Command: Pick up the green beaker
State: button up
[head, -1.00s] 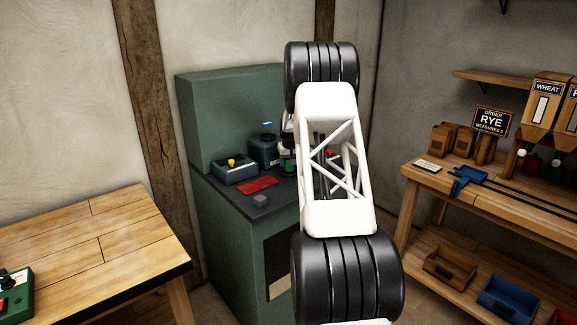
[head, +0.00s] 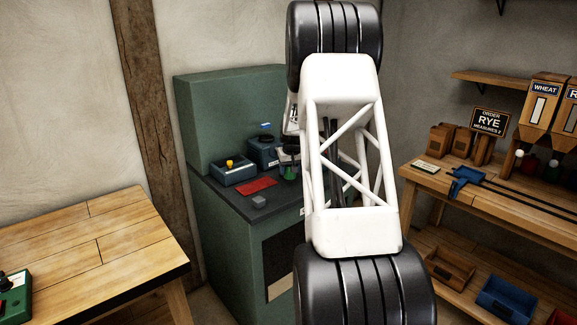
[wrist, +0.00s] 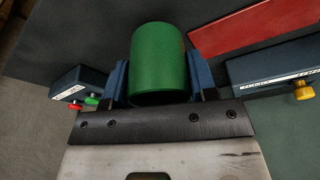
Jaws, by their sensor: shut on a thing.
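The green beaker (wrist: 158,58) stands out in the wrist view, between the two blue fingers of my gripper (wrist: 155,78). The fingers touch its sides and are shut on it. In the head view a small part of the green beaker (head: 290,173) shows above the dark counter top (head: 228,197), left of my white arm link. My gripper is mostly hidden there behind my own arm. I cannot tell whether the beaker's base is clear of the counter.
A red mat (head: 256,186) lies on the counter near a small grey block (head: 259,202). A blue box with a yellow knob (head: 233,169) and another blue box (head: 262,152) stand behind. A wooden table (head: 90,240) is at left, a wooden bench (head: 530,205) at right.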

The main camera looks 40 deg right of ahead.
jog(key=shift+s+a+r, duration=0.1)
jog(key=shift+s+a, duration=0.35)
jog(key=shift+s, duration=0.25)
jog(key=shift+s+a+r, duration=0.1)
jog(key=shift+s+a, duration=0.4)
jog(key=shift+s, duration=0.25)
jog(key=shift+s+a+r, duration=0.1)
jog(key=shift+s+a, duration=0.35)
jog(key=shift+s, duration=0.25)
jog(key=shift+a, duration=0.15)
jog(key=a+n, duration=0.2)
jog(key=a, duration=0.3)
jog(key=a+n+y, duration=0.1)
jog(key=a+n, duration=0.1)
jog(key=a, duration=0.3)
jog(key=shift+s+a+r, duration=0.1)
jog(key=shift+s+a, duration=0.05)
jog(key=shift+a, duration=0.1)
jog(key=shift+w+d+f, duration=0.25)
jog(key=shift+w+d, duration=1)
jog(key=shift+w, duration=1.1)
jog(key=shift+w+d+f, duration=0.25)
jog(key=shift+w+d, duration=1)
jog(key=shift+w, duration=1.15)
jog(key=shift+w+d+f, duration=0.25)
jog(key=shift+w+d, duration=1)
jog(key=shift+w, duration=1.1)
